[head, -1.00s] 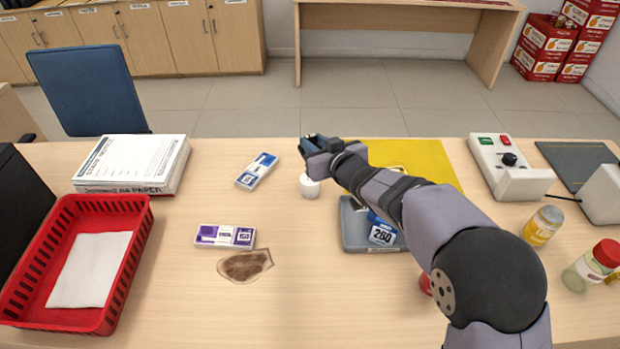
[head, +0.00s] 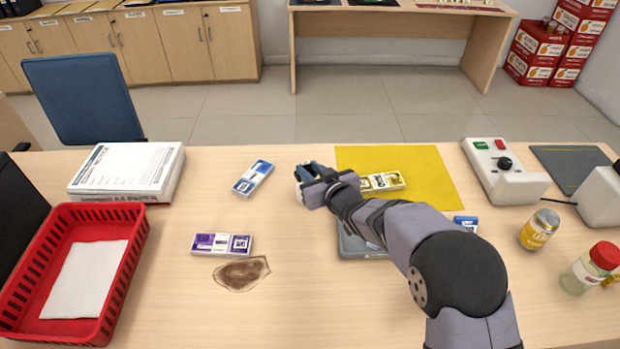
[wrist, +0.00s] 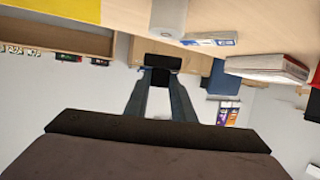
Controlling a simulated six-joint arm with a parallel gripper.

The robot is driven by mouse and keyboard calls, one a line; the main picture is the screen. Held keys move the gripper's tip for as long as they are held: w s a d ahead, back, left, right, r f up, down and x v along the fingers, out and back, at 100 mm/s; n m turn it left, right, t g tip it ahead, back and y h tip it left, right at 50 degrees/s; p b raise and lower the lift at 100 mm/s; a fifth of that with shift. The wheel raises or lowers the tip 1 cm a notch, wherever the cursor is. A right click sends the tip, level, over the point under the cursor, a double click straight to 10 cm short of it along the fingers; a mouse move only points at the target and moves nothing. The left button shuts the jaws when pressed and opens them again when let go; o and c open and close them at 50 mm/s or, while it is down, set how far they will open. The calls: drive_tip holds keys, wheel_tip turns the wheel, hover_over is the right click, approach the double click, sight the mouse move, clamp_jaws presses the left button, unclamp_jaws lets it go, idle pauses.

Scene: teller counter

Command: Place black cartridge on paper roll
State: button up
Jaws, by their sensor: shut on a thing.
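My gripper (head: 309,174) is over the middle of the counter, left of the yellow mat. In the wrist view its two fingers close on a small black cartridge (wrist: 160,76) at their tips. The cartridge is hard to make out in the head view. The paper roll, a short white cylinder (wrist: 168,17), shows at the top of the wrist view, apart from the cartridge in that picture. In the head view the roll is mostly hidden by the gripper, so I cannot tell the gap between them.
A yellow mat (head: 425,163) bears a yellow-white box (head: 382,182). A grey tray (head: 352,248) is partly under my arm. Blue-white (head: 253,177) and purple-white (head: 222,244) boxes lie left. A red basket (head: 128,275) stands far left.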

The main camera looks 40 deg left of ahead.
drive_tip(key=shift+f, duration=1.5)
drive_tip(key=shift+f, duration=0.2)
drive_tip(key=o, duration=1)
drive_tip(key=shift+r, duration=0.15)
drive_tip(key=shift+r, duration=0.15)
drive_tip(key=b+v, duration=0.1)
drive_tip(key=v, duration=1.1)
